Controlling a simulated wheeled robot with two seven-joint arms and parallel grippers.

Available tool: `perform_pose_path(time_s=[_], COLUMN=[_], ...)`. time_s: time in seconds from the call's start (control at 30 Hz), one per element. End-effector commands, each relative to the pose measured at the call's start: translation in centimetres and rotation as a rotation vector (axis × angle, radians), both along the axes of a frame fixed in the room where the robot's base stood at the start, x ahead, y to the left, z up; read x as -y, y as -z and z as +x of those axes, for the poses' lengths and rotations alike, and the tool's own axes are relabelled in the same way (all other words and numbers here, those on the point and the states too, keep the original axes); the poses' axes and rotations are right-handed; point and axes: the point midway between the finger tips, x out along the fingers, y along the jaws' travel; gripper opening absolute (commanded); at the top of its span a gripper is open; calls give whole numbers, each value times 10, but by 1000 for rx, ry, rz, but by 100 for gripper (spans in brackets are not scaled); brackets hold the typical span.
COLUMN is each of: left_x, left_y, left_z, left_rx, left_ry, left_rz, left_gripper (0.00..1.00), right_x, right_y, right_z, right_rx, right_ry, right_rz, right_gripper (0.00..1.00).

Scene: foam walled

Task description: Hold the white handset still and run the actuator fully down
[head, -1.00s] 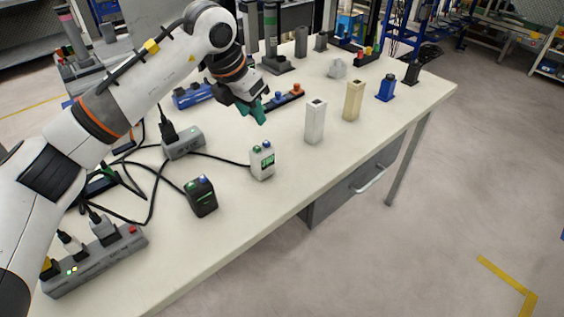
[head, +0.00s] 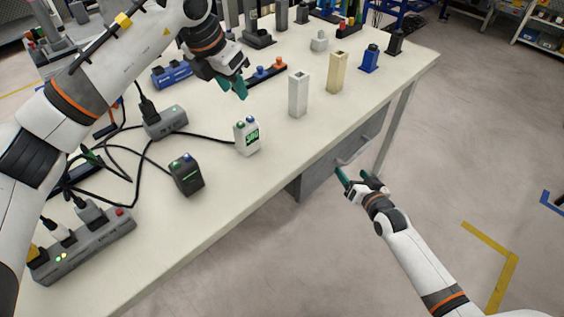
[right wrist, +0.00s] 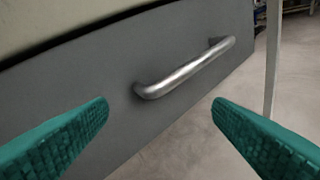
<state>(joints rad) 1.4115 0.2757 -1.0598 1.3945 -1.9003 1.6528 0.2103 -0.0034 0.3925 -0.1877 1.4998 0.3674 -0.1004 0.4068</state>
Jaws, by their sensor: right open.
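The white handset (head: 247,136) stands upright on the table with a green display and two coloured buttons on top. A black cable runs from it to a grey box (head: 165,121). My left gripper (head: 241,89) hangs over the table behind the handset, apart from it; whether its green fingers are open or shut is unclear. My right gripper (head: 356,180) is open and empty off the table's front edge, by the drawer handle (head: 352,158). In the right wrist view the handle (right wrist: 185,72) lies ahead between the spread fingers. I cannot tell which thing is the actuator.
A dark handset (head: 186,174) stands left of the white one. A grey power strip (head: 85,247) and loose cables lie at the left. A white block (head: 298,94), a tan block (head: 337,72) and a blue block (head: 370,59) stand to the right. The front table strip is clear.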

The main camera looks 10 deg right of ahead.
Motion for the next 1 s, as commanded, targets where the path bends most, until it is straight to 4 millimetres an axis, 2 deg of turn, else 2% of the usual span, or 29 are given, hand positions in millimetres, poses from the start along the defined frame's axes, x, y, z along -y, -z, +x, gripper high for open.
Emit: perform_pose_path(time_s=[0.03,0.17,0.2,0.23,0.3,0.4,0.53,0.63,0.77,0.87,1.0], left_x=[0,0,0,0,0,0,0,0,0,0,0], left_y=[0,0,0,0,0,0,0,0,0,0,0], left_z=[0,0,0,0,0,0,0,0,0,0,0], left_rx=[0,0,0,0,0,0,0,0,0,0,0], left_ry=[0,0,0,0,0,0,0,0,0,0,0], left_rz=[0,0,0,0,0,0,0,0,0,0,0], left_gripper=[36,36,36,36,36,36,36,36,36,36,36], right_x=[-3,-15,-26,-41,-82,-131,-177,-199,-213,-219,-232], right_y=[-32,-107,-128,-139,-144,-146,-148,-150,-151,-151,-152], right_z=[10,23,23,21,10,-7,-29,-42,-48,-44,-26], right_rx=[59,195,231,252,268,293,331,353,369,372,372], right_ry=[-12,-55,-85,-119,-209,-321,-432,-486,-520,-524,-524], right_rz=[25,100,109,99,31,-77,-183,-233,-265,-268,-267], right_gripper=[75,75,75,75,75,75,75,75,75,75,75])
